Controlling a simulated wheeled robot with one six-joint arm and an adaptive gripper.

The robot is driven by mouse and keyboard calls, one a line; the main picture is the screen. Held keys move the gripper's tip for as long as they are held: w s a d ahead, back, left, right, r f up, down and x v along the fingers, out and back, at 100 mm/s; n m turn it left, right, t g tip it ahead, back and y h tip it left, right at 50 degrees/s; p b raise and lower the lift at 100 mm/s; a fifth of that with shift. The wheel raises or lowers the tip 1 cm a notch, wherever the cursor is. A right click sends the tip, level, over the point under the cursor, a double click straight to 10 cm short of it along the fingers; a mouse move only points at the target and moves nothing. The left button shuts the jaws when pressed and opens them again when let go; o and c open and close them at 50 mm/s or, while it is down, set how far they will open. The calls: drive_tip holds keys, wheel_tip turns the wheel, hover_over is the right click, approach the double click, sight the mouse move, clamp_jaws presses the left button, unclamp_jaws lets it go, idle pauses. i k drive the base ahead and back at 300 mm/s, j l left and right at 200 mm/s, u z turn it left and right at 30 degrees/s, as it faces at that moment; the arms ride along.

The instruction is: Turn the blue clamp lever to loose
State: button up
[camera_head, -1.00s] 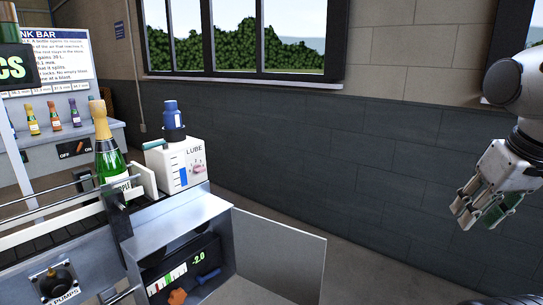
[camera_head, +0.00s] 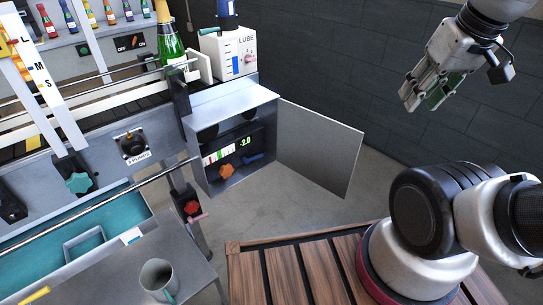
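The blue lever (camera_head: 253,158), which looks like the clamp lever, sits low inside the open grey cabinet (camera_head: 206,188), to the right of an orange knob (camera_head: 227,171). It is small and its exact setting is hard to read. A lit display (camera_head: 230,148) reading about -2.0 is above it. My gripper (camera_head: 425,100) hangs at the upper right, fingers pointing down, well apart from the cabinet. Green shows at its fingers; I cannot tell whether that is part of the gripper or something held.
The cabinet's door (camera_head: 318,150) stands open, swung right toward my arm. A slatted wooden top (camera_head: 300,280) is in front. A green bottle (camera_head: 170,40) and the LUBE box (camera_head: 232,52) are above the cabinet.

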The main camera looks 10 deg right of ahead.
sight(245, 161)
drive_tip(key=l+u, duration=0.8)
drive_tip(key=u, duration=0.15)
drive_tip(key=l+u, duration=0.45)
drive_tip(key=k+l+u, duration=0.15)
drive_tip(key=l, duration=0.35)
drive_tip(key=k+l+u, duration=0.1)
drive_tip(key=k+l, duration=0.15)
drive_tip(key=l, duration=0.25)
drive_tip(key=k+l+u, duration=0.15)
drive_tip(key=l, duration=0.35)
drive_tip(key=k+l+u, duration=0.1)
drive_tip(key=k+l, duration=0.25)
drive_tip(key=k+l+u, duration=0.15)
drive_tip(key=k+l, duration=0.15)
drive_tip(key=l, duration=0.2)
drive_tip(key=l+u, duration=0.1)
drive_tip(key=l, duration=0.7)
drive_tip(key=i+l+u, duration=0.3)
drive_tip(key=i+l, duration=0.55)
drive_tip(key=j+u, duration=0.25)
drive_tip(key=j, duration=0.35)
drive_tip(key=i+l+u, duration=0.1)
drive_tip(key=i+l, duration=0.05)
drive_tip(key=l, duration=0.1)
